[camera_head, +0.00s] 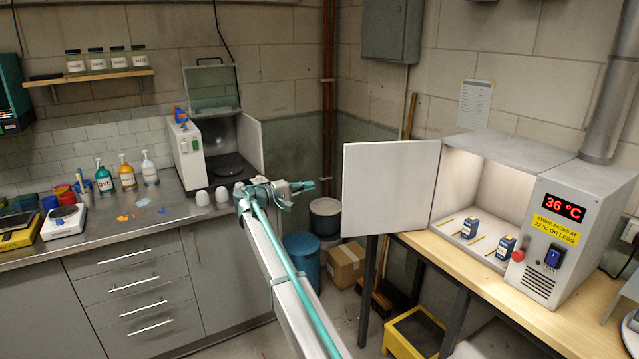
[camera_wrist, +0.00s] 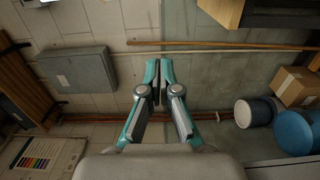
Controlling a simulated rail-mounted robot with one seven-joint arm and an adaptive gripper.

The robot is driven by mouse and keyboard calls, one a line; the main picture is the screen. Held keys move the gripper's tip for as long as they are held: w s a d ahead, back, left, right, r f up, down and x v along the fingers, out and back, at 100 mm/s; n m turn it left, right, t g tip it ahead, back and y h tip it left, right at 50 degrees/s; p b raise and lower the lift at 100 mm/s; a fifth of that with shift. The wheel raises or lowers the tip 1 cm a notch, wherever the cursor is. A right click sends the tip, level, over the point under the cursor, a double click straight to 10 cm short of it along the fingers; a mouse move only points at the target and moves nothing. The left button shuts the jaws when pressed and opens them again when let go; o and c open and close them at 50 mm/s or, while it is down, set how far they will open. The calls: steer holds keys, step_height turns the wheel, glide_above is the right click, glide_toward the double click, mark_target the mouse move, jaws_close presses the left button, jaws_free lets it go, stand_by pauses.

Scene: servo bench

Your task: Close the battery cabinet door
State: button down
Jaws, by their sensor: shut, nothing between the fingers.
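The battery cabinet (camera_head: 510,153) stands on the wooden bench at right, with a lit interior. Its white door (camera_head: 390,187) is hinged on the cabinet's left side and swung wide open to the left. Two dark blue battery packs (camera_head: 470,228) stand inside on the cabinet floor. My gripper (camera_head: 308,186) is shut and empty, to the left of the door's free edge and apart from it. In the wrist view its teal fingers (camera_wrist: 158,75) are together with nothing between them. The cabinet is not recognisable in the wrist view.
The cabinet's control box (camera_head: 556,240) reads 36 °C. The left counter (camera_head: 100,232) holds bottles, a scale and a machine with an open lid. A blue bin (camera_head: 302,258), a cardboard box (camera_head: 346,262) and a yellow step stool (camera_head: 415,330) stand on the floor between the benches.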

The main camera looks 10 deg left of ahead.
steer(key=w+d+p, duration=0.1)
steer(key=d+p, duration=0.4)
steer(key=d, duration=0.4)
steer(key=shift+w+d+r, duration=0.15)
steer(key=shift+w+d, duration=0.25)
steer(key=shift+s, duration=0.1)
